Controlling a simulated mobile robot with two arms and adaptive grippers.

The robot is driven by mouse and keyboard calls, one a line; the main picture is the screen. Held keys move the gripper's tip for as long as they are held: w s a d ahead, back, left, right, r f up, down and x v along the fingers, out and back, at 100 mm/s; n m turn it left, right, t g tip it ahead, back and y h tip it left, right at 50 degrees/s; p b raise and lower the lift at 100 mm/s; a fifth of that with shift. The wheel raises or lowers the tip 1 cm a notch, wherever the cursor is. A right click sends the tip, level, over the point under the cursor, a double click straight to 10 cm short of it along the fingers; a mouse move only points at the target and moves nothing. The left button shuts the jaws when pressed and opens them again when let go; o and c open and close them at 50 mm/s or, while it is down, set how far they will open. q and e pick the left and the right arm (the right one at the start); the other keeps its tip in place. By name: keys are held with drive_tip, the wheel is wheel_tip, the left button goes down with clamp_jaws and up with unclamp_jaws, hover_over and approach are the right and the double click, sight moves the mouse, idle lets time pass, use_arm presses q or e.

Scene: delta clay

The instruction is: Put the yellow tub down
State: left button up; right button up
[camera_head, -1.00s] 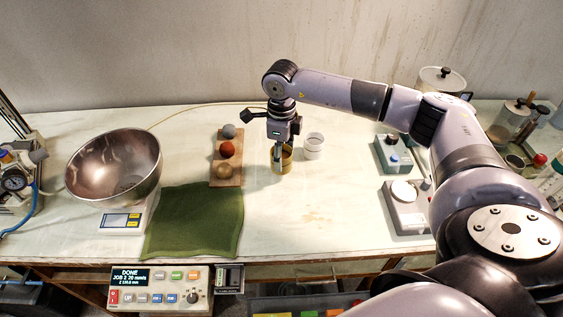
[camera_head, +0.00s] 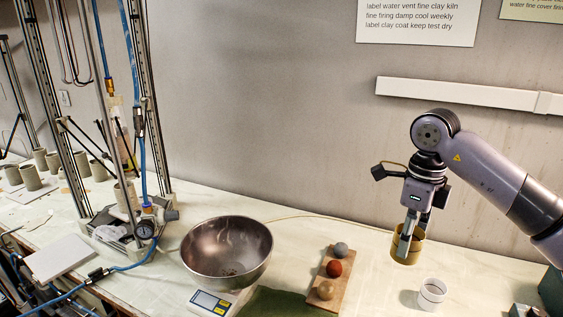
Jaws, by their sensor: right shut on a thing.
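The yellow tub (camera_head: 407,256) is upright, right of the wooden board and behind the white cup in the head view. My right gripper (camera_head: 408,238) points down from above and is shut on the tub at its rim. A finger covers part of the tub's front wall. I cannot tell whether the tub's base touches the table or hangs a little above it. My left gripper is not in view.
A white cup (camera_head: 432,294) stands in front of the tub. A steel bowl (camera_head: 227,252) sits on a scale (camera_head: 212,303), beside a green cloth (camera_head: 285,302). A printer-like frame stands left. Table between bowl and wall is mostly clear.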

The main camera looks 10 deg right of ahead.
drive_tip(key=s+a+f+n, duration=0.6)
drive_tip(key=s+f+n, duration=0.1)
drive_tip(key=n, duration=0.6)
drive_tip(key=s+a+f+n, duration=0.6)
drive_tip(key=s+a+n, duration=0.1)
drive_tip(key=n, duration=0.7)
drive_tip(key=shift+s+a+f+n, duration=0.15)
drive_tip(key=shift+s+f+n, duration=0.15)
drive_tip(key=shift+s+f, duration=0.1)
drive_tip(key=shift+w+r, duration=0.1)
